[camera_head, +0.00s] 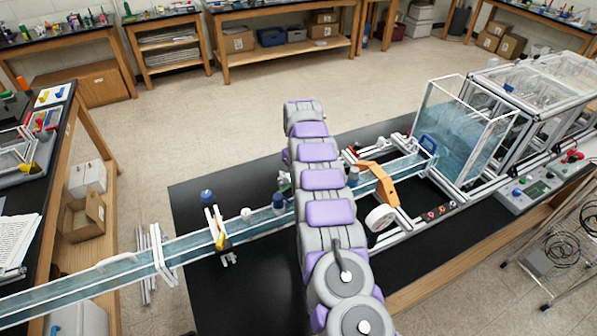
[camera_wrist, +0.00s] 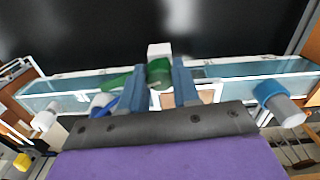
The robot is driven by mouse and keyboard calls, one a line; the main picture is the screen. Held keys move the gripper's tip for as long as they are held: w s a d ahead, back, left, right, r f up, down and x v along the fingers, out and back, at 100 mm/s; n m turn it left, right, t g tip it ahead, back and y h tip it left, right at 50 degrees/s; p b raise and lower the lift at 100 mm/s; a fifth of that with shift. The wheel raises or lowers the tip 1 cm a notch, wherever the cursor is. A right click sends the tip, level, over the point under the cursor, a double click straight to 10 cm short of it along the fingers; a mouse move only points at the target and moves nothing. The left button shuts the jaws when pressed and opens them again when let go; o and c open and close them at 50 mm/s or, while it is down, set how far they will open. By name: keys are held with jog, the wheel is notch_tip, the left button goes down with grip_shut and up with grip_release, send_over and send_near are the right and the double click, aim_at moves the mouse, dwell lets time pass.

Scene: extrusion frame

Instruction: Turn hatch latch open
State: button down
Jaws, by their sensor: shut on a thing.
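In the wrist view a green latch (camera_wrist: 158,73) with a rounded body stands between the two blue fingers of my gripper (camera_wrist: 159,83). A green lever extends to its left, and a white block (camera_wrist: 159,50) shows just beyond it. My gripper is shut on the green latch; the exact contact is partly hidden by the fingers. The latch sits at the long clear water channel (camera_wrist: 238,70). In the head view a small green part (camera_head: 284,182) shows at the left edge of my arm, which hides my gripper and most of the area there.
The channel (camera_head: 190,247) crosses the black table (camera_head: 270,300) toward a water tank (camera_head: 462,130). A blue-capped post (camera_head: 207,197), an orange bracket (camera_head: 378,182) and a white roll (camera_head: 380,218) stand near my arm.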

jog(key=shift+r+m+p, duration=0.1)
jog(key=shift+m+p, duration=0.55)
jog(key=shift+m, duration=1.05)
jog(key=c, duration=0.8)
grip_release()
jog(key=shift+a, duration=0.1)
jog(key=shift+w+r+p, duration=0.1)
jog(key=shift+r+p, duration=0.25)
jog(key=shift+r, duration=0.05)
notch_tip(320, 180, up, 5)
jog(key=p, duration=0.4)
jog(key=shift+f, duration=0.15)
notch_tip(320, 180, up, 6)
jog(key=p, duration=0.9)
jog(key=shift+p, duration=0.3)
